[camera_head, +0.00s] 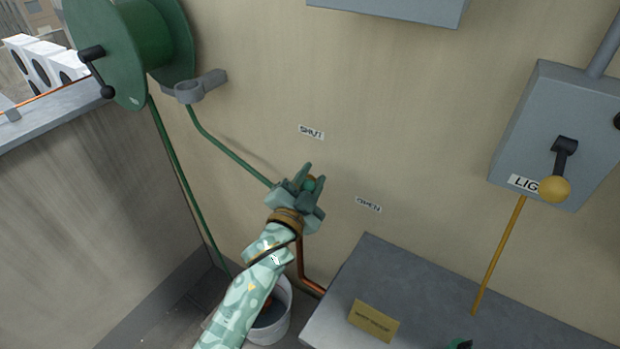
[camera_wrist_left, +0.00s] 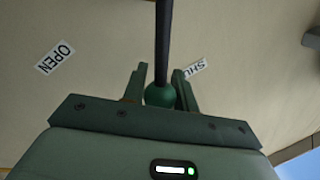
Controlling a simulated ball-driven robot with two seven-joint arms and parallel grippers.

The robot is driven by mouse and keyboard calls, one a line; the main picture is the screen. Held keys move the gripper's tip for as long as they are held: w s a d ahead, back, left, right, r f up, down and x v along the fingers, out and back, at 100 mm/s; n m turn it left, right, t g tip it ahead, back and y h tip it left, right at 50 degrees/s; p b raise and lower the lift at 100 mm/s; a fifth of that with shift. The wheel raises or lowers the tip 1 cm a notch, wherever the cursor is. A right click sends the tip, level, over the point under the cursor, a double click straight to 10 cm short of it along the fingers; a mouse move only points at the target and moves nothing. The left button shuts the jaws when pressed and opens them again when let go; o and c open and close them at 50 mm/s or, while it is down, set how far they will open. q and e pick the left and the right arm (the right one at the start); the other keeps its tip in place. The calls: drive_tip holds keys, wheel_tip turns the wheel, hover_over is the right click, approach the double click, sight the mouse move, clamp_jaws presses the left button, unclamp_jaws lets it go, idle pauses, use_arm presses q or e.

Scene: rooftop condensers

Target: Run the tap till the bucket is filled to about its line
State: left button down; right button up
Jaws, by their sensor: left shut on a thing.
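My left gripper (camera_head: 303,180) is shut on the green ball knob (camera_head: 309,185) of the tap lever. The knob also shows between the fingers in the left wrist view (camera_wrist_left: 160,95), with the dark lever (camera_wrist_left: 162,40) running up from it. The gripper is between the SHUT label (camera_head: 311,132) and the OPEN label (camera_head: 368,204). The white bucket (camera_head: 281,328) stands low behind my left arm, which hides much of it. Its inside looks dark; its fill line and the water level cannot be made out.
A green hose reel (camera_head: 110,50) hangs at upper left, and its hose (camera_head: 230,153) runs toward the tap. A grey bench (camera_head: 420,290) with a brass plate (camera_head: 373,322) is at lower right. A grey switch box (camera_head: 555,120) with a yellow-knobbed lever is on the wall above.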

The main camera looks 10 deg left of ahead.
use_arm(q)
drive_tip(key=c, duration=1.1)
unclamp_jaws()
drive_tip(key=v, duration=1.6)
drive_tip(key=shift+s+p, duration=0.15)
drive_tip(key=shift+p, duration=0.25)
